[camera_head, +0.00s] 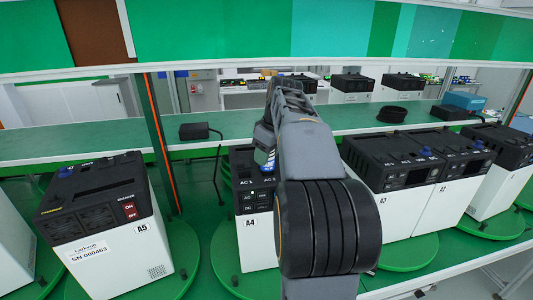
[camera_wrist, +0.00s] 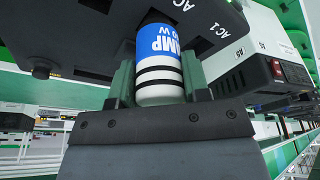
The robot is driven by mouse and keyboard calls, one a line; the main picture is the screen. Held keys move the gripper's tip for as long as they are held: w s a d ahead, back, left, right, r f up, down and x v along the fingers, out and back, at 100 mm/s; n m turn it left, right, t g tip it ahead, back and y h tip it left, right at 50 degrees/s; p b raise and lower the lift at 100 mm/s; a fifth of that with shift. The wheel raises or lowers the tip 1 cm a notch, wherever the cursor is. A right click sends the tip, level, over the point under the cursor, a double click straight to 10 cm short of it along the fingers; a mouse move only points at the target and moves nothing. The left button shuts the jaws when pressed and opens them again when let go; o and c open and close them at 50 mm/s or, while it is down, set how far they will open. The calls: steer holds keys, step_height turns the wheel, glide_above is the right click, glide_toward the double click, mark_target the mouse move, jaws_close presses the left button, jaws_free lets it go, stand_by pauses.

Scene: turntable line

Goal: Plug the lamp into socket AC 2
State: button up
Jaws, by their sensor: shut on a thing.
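The lamp (camera_wrist: 160,65) is a blue and white cylinder with black bands and "LAMP" lettering. My gripper (camera_wrist: 158,82) is shut on it, with one finger on each side. In the wrist view the lamp's far end is at the dark panel of a power unit; whether it is seated in a socket cannot be told. "AC 1" (camera_wrist: 205,30) is printed right of the lamp; another AC label at the top is cut off. In the head view the lamp (camera_head: 264,160) is over the top of unit A4 (camera_head: 250,236), near its AC labels, partly hidden by my arm.
Unit A5 (camera_head: 105,235) stands to the left on a green turntable (camera_head: 185,262). Units A3 (camera_head: 393,215) and A2 (camera_head: 440,205) stand to the right. A green shelf (camera_head: 345,118) behind carries a black adapter (camera_head: 195,131) and a coiled black cable (camera_head: 392,114).

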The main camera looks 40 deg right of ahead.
steer(key=shift+f+b, duration=0.3)
steer(key=shift+f, duration=0.15)
steer(key=o, duration=1.2)
steer(key=p+v, duration=0.2)
steer(key=v, duration=1.2)
steer(key=s+a+f+m, duration=0.2)
steer(key=a+f, duration=0.9)
steer(key=a, duration=0.3)
steer(key=shift+m+t+h, duration=0.5)
steer(key=shift+m+t, duration=0.4)
steer(key=s+a+f, duration=0.2)
steer(key=f, duration=0.2)
steer(key=s+a+f, duration=0.2)
steer(key=a+f, duration=0.1)
steer(key=f, duration=0.2)
steer(key=s+a+f, duration=0.2)
steer(key=s+f, duration=0.1)
steer(key=f, duration=0.2)
steer(key=shift+s+a+f, duration=0.1)
steer(key=shift+a+f, duration=0.05)
steer(key=shift+a, duration=0.2)
